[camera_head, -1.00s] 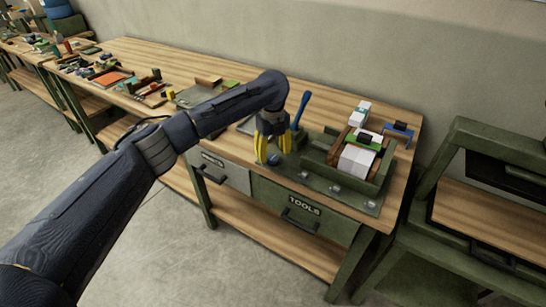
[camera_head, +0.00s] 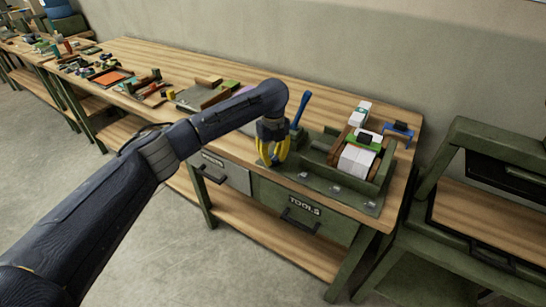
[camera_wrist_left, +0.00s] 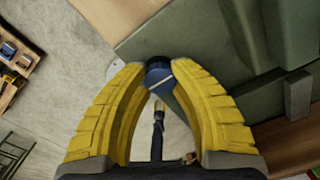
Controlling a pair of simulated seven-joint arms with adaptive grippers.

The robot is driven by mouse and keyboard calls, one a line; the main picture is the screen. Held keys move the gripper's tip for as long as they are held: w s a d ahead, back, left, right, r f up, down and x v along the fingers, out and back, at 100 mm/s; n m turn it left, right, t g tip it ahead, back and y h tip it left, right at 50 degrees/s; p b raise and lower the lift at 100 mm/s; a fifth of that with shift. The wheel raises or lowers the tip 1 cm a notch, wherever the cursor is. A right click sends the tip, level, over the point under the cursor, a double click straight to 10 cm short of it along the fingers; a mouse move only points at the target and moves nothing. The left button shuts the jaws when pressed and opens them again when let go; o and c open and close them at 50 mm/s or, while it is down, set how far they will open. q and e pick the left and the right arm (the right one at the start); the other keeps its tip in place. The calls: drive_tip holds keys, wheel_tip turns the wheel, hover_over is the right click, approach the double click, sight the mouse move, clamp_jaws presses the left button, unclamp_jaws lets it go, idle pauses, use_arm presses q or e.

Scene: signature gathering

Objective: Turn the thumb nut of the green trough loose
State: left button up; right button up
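The green trough (camera_head: 341,187) stands at the right end of the workbench, with a green plate along its front. Its blue thumb nut (camera_wrist_left: 158,76) sits between my left fingertips in the left wrist view; in the head view the fingers largely hide it. My left gripper (camera_head: 271,162), with yellow fingers, points down at the plate's left end. In the left wrist view my left gripper (camera_wrist_left: 158,72) has a fingertip against each side of the nut, so it looks shut on it. My right gripper is not in view.
White paper blocks (camera_head: 357,160) lie in the trough. A blue-handled tool (camera_head: 301,108) stands just right of my gripper. A blue clamp-like piece (camera_head: 399,131) is at the back right. Drawers (camera_head: 303,208) sit below the bench's front edge.

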use_arm(q)
clamp_jaws()
drive_tip(key=n, duration=0.8)
drive_tip(key=shift+n, duration=0.3)
drive_tip(key=n, duration=0.4)
drive_tip(key=shift+n, duration=2.6)
